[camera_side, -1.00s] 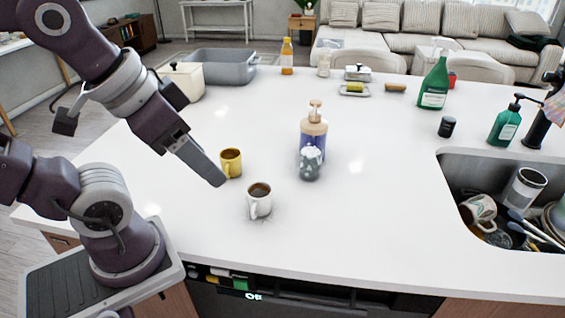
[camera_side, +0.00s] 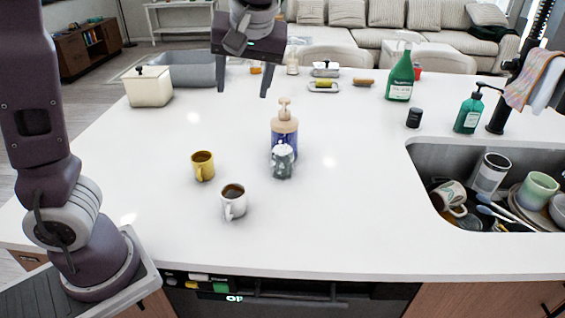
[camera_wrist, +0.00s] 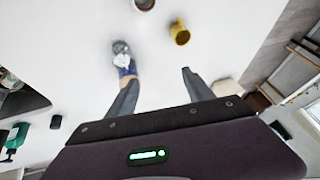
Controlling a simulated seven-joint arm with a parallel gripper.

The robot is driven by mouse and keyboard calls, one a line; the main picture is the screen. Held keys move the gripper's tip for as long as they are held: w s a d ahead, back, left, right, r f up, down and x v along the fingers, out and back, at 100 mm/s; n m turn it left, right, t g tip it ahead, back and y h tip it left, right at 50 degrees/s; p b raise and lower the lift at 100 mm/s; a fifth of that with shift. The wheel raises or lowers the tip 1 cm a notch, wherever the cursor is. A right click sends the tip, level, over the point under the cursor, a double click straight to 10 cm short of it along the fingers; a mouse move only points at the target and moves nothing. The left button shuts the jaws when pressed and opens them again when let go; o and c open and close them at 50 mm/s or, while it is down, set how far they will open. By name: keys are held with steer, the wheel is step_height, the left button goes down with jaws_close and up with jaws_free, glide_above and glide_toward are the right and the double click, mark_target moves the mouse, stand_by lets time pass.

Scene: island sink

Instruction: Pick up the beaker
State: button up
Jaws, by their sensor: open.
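I cannot tell for certain which thing is the beaker. A small grey, glassy vessel with a pale top (camera_side: 283,163) stands upright in front of the blue pump bottle (camera_side: 285,128), and it also shows in the wrist view (camera_wrist: 120,47). A yellow mug (camera_side: 203,167) and a white mug (camera_side: 234,203), both with dark contents, stand to its left. A pale green and white cup (camera_side: 538,188) sits in the sink. My gripper (camera_side: 243,84) is open and empty, fingers down, above the counter behind the pump bottle. The wrist view shows its spread fingers (camera_wrist: 158,80).
The sink (camera_side: 425,170) at right holds several cups and dishes. A green bottle (camera_side: 400,77), a black jar (camera_side: 414,117) and a green pump bottle (camera_side: 469,110) stand behind it. A cream pot (camera_side: 148,88) and grey basin (camera_side: 182,70) stand at back left. The counter's middle is largely clear.

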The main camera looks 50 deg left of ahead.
mark_target(287, 163)
steer(key=w+d+n+y, duration=0.4)
steer(key=w+n+y, duration=0.25)
steer(key=w, duration=0.45)
steer(key=shift+m+t+y, duration=0.35)
steer(key=shift+m+t, duration=0.05)
steer(key=shift+m, duration=0.05)
steer(key=f, duration=2.3)
steer(key=shift+s+a, duration=0.15)
steer(key=shift+a, duration=0.15)
steer(key=x, duration=0.7)
steer(key=c, duration=1.3)
steer(key=shift+r, duration=0.2)
